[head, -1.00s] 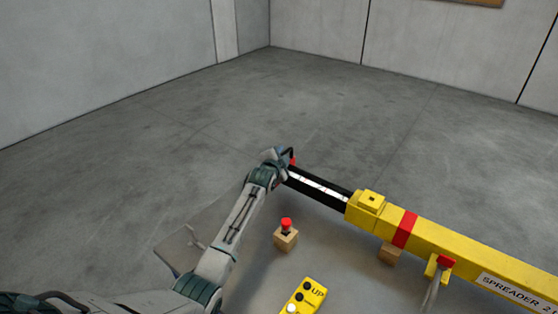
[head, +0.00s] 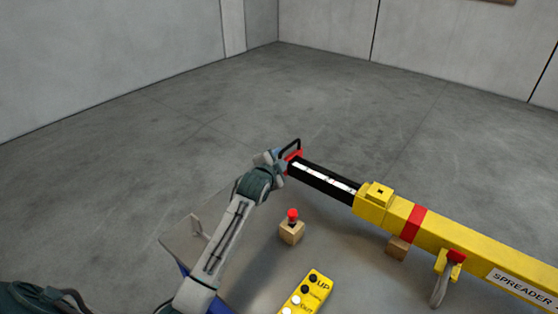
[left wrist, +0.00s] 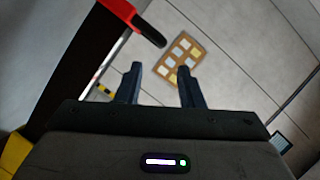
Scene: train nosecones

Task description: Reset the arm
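My left arm reaches in from the lower left of the head view, with its gripper (head: 280,156) by the far end of the spreader beam (head: 440,235). That end is a black inner bar (head: 325,178) with a red end piece (head: 294,155) and a black handle. In the left wrist view, the gripper's two dark fingers (left wrist: 159,85) stand apart with nothing between them. The red end piece also shows there, at the upper left (left wrist: 120,12), beside the fingers. My right gripper is out of view.
A red button on a wooden block (head: 291,230) stands on the grey table near my left forearm. A shackle (head: 440,285) hangs under the beam. Open floor lies beyond the table.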

